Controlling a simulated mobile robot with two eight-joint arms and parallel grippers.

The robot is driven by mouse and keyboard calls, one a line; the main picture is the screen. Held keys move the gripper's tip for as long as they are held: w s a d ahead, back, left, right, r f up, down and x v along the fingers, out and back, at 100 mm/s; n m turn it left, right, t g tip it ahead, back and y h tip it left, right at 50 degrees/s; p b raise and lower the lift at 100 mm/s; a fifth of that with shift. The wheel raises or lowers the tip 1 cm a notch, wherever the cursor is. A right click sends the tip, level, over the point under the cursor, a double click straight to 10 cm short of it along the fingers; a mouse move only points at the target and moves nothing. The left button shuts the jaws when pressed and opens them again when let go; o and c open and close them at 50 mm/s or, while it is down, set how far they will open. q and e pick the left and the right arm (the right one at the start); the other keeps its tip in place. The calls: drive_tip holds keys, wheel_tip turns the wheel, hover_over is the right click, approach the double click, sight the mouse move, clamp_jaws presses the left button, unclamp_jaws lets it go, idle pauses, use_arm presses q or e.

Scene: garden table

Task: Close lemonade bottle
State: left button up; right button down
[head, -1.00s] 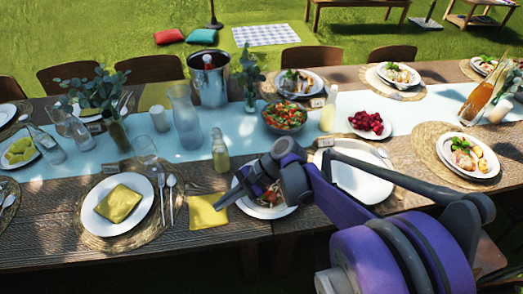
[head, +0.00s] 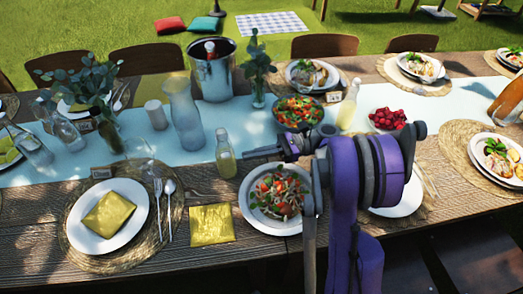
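A small glass bottle of pale yellow lemonade (head: 226,162) stands upright on the light blue runner, left of centre. Its neck looks pale at the top, and I cannot tell whether a stopper or cap sits on it. A second bottle with pale yellow liquid (head: 347,108) stands further back, right of the salad bowl. My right gripper (head: 248,153) points left, its fingertips just right of the first bottle with a small gap visible in the picture. The fingers look edge-on, so their opening is unclear. My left gripper is out of view.
A plate of salad (head: 264,218) lies below my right arm, and a salad bowl (head: 298,111) stands behind it. A tall glass carafe (head: 184,115) and a metal bucket (head: 213,75) stand behind the bottle. A yellow napkin (head: 211,223) lies in front.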

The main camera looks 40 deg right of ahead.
drive_tip(key=shift+f+x, duration=0.2)
drive_tip(key=shift+x, duration=1.15)
drive_tip(key=shift+f+x, duration=0.2)
drive_tip(key=shift+x, duration=1.15)
drive_tip(key=shift+r, duration=0.1)
drive_tip(key=shift+r, duration=0.25)
drive_tip(key=shift+s+r+p, duration=0.25)
drive_tip(key=shift+r+p, duration=0.3)
drive_tip(key=shift+r, duration=0.05)
drive_tip(key=shift+a, duration=0.1)
